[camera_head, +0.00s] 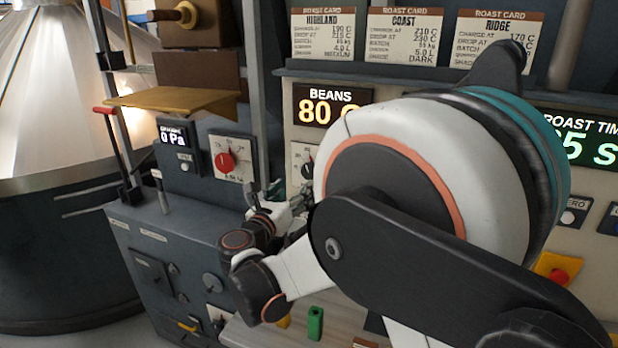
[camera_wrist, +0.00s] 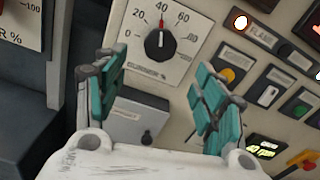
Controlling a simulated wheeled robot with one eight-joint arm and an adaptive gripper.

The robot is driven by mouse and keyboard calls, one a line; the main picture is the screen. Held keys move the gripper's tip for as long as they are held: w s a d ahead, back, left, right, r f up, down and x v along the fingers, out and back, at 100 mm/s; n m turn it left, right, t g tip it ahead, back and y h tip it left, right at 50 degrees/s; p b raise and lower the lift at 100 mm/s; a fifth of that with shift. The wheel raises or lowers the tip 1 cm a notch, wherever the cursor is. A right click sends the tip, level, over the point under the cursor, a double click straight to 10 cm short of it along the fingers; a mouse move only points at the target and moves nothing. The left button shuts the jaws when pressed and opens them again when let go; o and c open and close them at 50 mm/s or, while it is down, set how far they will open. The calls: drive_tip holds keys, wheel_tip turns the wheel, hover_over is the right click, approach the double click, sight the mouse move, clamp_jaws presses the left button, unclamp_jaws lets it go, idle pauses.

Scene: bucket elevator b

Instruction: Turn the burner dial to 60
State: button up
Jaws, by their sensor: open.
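The burner dial (camera_wrist: 160,44) is a black round knob on a white scale plate, in the wrist view's upper middle. Its red pointer stands nearly straight up, at about the 40 mark. The 60 mark lies up and to the right of the knob. My gripper (camera_wrist: 162,62) is open, with one teal finger to each side below the dial and nothing between them. I cannot tell how far the fingertips are from the panel. In the head view, a dark knob at the same panel (camera_head: 308,171) is partly hidden by my arm, and my gripper (camera_head: 290,200) shows small beside it.
To the dial's right are a lit flame lamp (camera_wrist: 240,21) and several buttons. A small grey box (camera_wrist: 140,118) sits below the dial. In the head view, a red dial (camera_head: 226,162) is on the left panel, and a beans display (camera_head: 330,105) reads 80 something.

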drive_tip(key=b+x, duration=0.1)
drive_tip(key=x, duration=0.9)
drive_tip(key=shift+w, duration=0.2)
drive_tip(key=shift+d+f, duration=0.1)
drive_tip(key=c, duration=1.1)
